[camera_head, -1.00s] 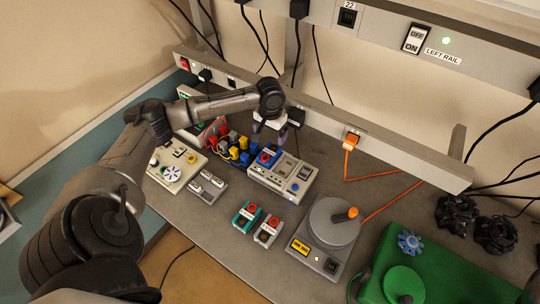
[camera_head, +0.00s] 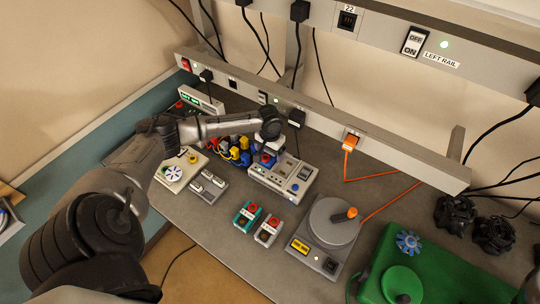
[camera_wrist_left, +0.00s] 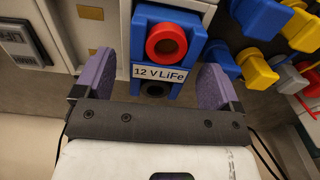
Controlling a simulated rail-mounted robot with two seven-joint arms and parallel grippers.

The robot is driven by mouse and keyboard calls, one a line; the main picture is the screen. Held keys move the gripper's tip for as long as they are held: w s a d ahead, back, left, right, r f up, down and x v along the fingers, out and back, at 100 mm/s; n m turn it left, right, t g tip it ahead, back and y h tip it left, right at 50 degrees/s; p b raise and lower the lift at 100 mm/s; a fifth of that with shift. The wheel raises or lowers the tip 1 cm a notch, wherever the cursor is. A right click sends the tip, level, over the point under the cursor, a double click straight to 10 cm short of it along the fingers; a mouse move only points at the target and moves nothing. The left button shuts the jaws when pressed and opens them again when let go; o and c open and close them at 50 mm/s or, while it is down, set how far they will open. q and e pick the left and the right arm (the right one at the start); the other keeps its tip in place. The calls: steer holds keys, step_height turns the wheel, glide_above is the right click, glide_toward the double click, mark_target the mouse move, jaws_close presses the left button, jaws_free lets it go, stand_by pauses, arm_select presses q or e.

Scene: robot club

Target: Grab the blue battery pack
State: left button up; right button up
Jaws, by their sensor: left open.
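The blue battery pack (camera_wrist_left: 184,22) shows in the left wrist view, with a red ring, a black terminal and a "12 V LiFe" label. In the head view the blue pack (camera_head: 266,160) sits in the left end of a grey-white charger (camera_head: 281,176). My left gripper (camera_wrist_left: 155,85) is open; its two purple fingers stand on either side of the pack's near end, with a gap visible on each side. In the head view my left gripper (camera_head: 268,146) is above the pack and partly hides it. My right gripper is not in view.
Yellow and blue plugs (camera_wrist_left: 259,67) stand close to the right of the pack in the wrist view. A teal pack (camera_head: 247,216) and a grey-red pack (camera_head: 269,231) lie in front of the charger. A grey turntable (camera_head: 331,222) stands to the right. A rail runs behind.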

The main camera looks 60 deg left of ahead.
arm_select(q)
steer(key=c, duration=1.3)
